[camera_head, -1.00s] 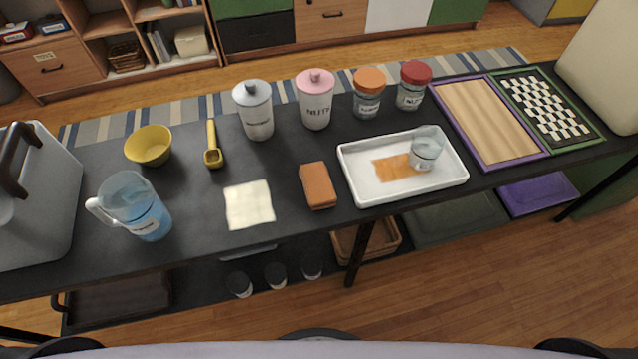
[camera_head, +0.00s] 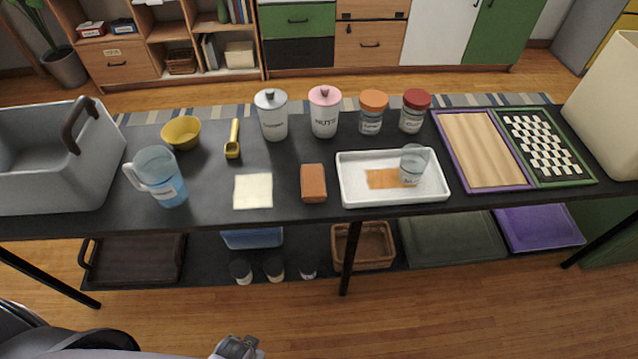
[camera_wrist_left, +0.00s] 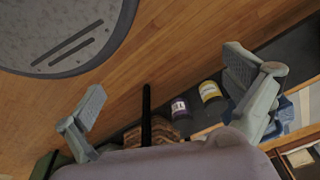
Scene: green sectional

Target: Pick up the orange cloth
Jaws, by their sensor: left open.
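The orange cloth (camera_head: 382,178) lies flat in a white tray (camera_head: 346,189) on the black table. A clear glass (camera_head: 412,166) stands in the tray at its right end; I cannot tell whether it rests on the cloth. My left gripper (camera_wrist_left: 165,70) is open and empty in the left wrist view, its fingers wide apart over the floor. Part of my left arm shows at the bottom of the head view, well short of the table. The cloth is not seen in the wrist view. My right gripper is out of view.
An orange-brown block (camera_head: 313,183) and a pale square cloth (camera_head: 253,191) lie left of the tray. Jars (camera_head: 372,112) stand behind it. A purple-framed board (camera_head: 483,150) is at its right. A pitcher (camera_head: 160,176) and grey bin (camera_head: 55,160) stand left.

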